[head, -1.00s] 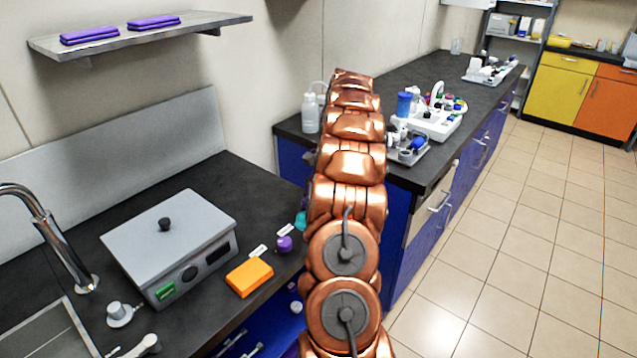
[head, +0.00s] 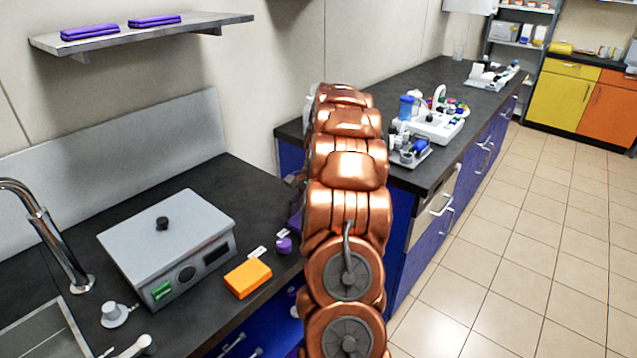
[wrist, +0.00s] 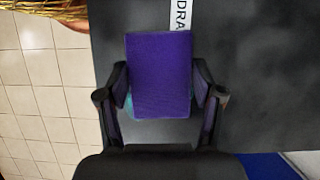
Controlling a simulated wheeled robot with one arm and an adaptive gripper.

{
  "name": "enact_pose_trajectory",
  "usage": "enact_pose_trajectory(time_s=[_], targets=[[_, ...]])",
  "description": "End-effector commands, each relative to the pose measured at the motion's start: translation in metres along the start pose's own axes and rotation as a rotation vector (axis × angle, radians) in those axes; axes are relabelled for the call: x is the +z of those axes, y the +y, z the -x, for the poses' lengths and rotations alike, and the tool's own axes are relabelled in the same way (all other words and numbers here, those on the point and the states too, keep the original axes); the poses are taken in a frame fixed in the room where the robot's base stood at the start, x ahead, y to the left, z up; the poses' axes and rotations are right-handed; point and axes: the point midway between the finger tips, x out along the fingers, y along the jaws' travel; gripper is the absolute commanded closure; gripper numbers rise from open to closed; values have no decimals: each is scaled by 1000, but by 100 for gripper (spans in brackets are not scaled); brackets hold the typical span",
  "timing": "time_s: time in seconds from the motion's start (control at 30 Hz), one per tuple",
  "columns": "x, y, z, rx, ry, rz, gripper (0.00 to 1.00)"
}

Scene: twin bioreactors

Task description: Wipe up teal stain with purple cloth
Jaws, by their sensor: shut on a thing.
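The purple cloth (wrist: 160,62) is a flat, folded rectangle between my fingers in the wrist view. My gripper (wrist: 159,78) is shut on it, one finger at each side, over the dark bench top. Small slivers of the teal stain (wrist: 129,104) show past the cloth's lower edges; the cloth hides most of it. I cannot tell whether the cloth touches the bench. In the head view my arm covers most of the gripper, and a bit of purple (head: 295,214) shows at its left.
A grey lidded device (head: 168,245), an orange block (head: 248,278) and a small purple round object (head: 284,245) stand left of my arm. A white label (wrist: 180,16) lies ahead of the cloth. Folded purple cloths (head: 90,32) lie on the wall shelf (head: 200,24).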

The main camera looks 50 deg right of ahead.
Motion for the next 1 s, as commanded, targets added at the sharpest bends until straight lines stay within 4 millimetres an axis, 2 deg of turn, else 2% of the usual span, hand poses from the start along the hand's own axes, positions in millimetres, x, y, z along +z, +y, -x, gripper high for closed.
enact_pose_trajectory(time_s=[0.43,1.0], targets=[[27,3,-12,-4,-2,-12,66],[-10,0,7,-2,1,-2,66]])
